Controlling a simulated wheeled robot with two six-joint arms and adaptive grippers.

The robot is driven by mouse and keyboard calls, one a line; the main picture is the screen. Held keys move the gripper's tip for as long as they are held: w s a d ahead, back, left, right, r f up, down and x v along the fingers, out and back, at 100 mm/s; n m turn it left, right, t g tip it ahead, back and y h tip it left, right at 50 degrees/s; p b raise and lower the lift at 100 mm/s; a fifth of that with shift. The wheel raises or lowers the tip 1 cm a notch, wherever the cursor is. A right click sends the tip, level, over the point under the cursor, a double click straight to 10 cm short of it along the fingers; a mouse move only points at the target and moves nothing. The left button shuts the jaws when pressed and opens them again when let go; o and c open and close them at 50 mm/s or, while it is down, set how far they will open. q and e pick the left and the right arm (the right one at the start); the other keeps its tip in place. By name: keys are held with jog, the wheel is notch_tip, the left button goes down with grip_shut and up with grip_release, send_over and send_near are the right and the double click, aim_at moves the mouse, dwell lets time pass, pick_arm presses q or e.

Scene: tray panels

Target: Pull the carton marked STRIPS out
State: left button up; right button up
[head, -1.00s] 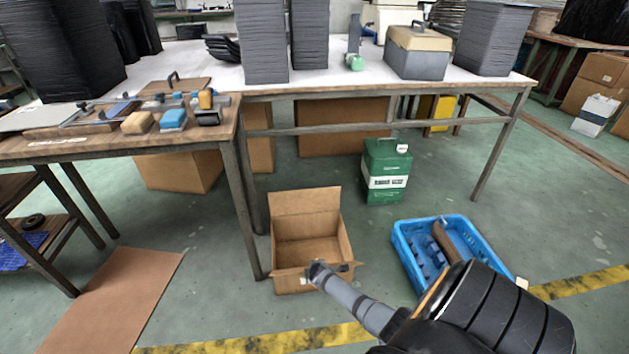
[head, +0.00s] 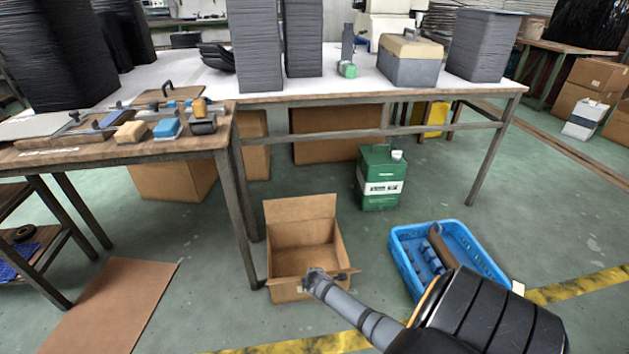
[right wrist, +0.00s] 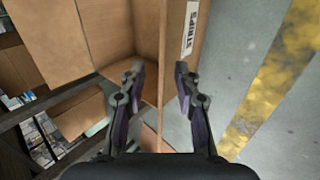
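The open cardboard carton (head: 287,292) stands on the floor beside the table leg, its rear flap raised. Its inside looks empty. In the right wrist view the carton wall (right wrist: 176,50) carries a white label (right wrist: 190,28) reading STRIPS. My right gripper (head: 318,276) is at the carton's front rim. In the right wrist view my right gripper (right wrist: 160,72) has its fingers apart, one on the carton's inner side and one on the outer side of the labelled wall. Gaps show beside the wall, though contact at the tips is hard to judge. My left gripper is not in view.
A blue crate (head: 403,262) stands right of the carton, close to my right arm. A green box (head: 380,203) is behind it. Table legs (head: 243,220) stand close on the left. A flat cardboard sheet (head: 112,305) lies on the floor at the left.

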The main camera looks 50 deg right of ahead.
jog(key=v, duration=0.9)
jog(key=shift+r, duration=0.15)
jog(key=shift+s+a, duration=0.1)
jog(key=s+a+r+m+g+y, duration=0.1)
jog(key=s+a+r+m+y, duration=0.15)
jog(key=s+a+m, duration=0.55)
jog(key=s+a+r+m+g+y, duration=0.1)
jog(key=s+a+m+y, duration=0.25)
jog(key=s+a, duration=0.6)
pick_arm(q)
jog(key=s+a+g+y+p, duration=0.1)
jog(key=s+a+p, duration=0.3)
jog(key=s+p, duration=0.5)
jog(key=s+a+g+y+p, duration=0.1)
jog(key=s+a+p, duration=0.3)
jog(key=p, duration=1.9)
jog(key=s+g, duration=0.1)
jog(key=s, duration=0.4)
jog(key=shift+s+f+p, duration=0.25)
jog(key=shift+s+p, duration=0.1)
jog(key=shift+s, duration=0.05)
pick_arm(e)
jog(key=s+d+n+g+h, duration=0.1)
jog(key=s+d, duration=0.4)
jog(key=s, duration=1)
jog(key=shift+s+d+f+g+h, duration=0.25)
jog(key=shift+g+h, duration=0.35)
jog(key=shift+g, duration=0.5)
